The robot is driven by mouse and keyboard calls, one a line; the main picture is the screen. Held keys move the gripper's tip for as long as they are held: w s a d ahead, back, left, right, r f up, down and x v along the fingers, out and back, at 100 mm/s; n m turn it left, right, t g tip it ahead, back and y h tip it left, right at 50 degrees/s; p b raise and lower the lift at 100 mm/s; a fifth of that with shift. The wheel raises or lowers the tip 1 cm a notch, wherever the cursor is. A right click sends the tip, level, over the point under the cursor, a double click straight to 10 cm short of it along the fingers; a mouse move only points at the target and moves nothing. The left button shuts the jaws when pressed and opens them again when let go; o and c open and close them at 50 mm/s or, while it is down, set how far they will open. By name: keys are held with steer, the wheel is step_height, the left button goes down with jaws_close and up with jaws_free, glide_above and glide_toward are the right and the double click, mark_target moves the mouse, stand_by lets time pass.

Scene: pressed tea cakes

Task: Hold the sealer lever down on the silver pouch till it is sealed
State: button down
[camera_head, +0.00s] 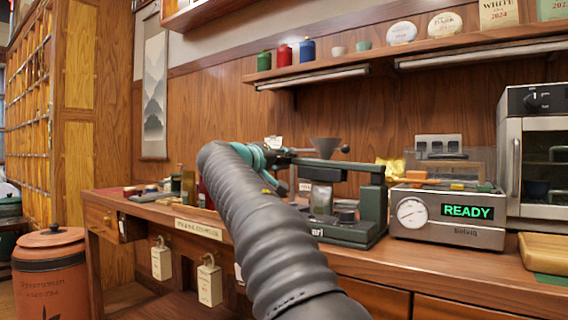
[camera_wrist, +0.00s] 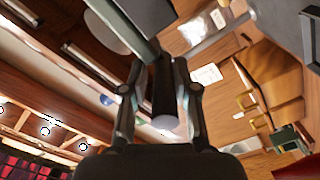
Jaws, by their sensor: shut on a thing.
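The sealer (camera_head: 373,212) is a dark green frame on the counter, with a post at its right and a long lever (camera_head: 345,166) reaching left to my gripper (camera_head: 284,156). A grey, silvery pouch (camera_head: 320,199) stands upright under the lever, left of the post; whether the lever touches it I cannot tell. In the wrist view my gripper (camera_wrist: 161,92) has its two fingers around the dark, round lever handle (camera_wrist: 164,95), shut on it. The lever looks about level. My arm hides the sealer's left side and part of the pouch's surroundings.
A steel machine (camera_head: 447,217) with a gauge and a green "READY" display stands right of the sealer. An oven (camera_head: 533,160) is further right, with a wooden board (camera_head: 543,250) in front. A shelf (camera_head: 410,58) with jars and tea cakes runs above. Small goods sit on the counter's left.

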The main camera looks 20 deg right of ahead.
steer(key=s+d+r+m+p, duration=0.2)
steer(key=s+d+r+m, duration=0.2)
steer(key=r, duration=0.5)
steer(key=s+d+r+m+p, duration=0.2)
steer(key=s+d+r+m, duration=0.2)
steer(key=s+r+m, duration=0.4)
steer(key=shift+s+d+r+m, duration=0.4)
steer(key=shift+s+r, duration=0.1)
steer(key=shift+r, duration=0.65)
steer(key=c, duration=1)
jaws_free()
steer(key=shift+c, duration=0.2)
steer(key=v, duration=1.2)
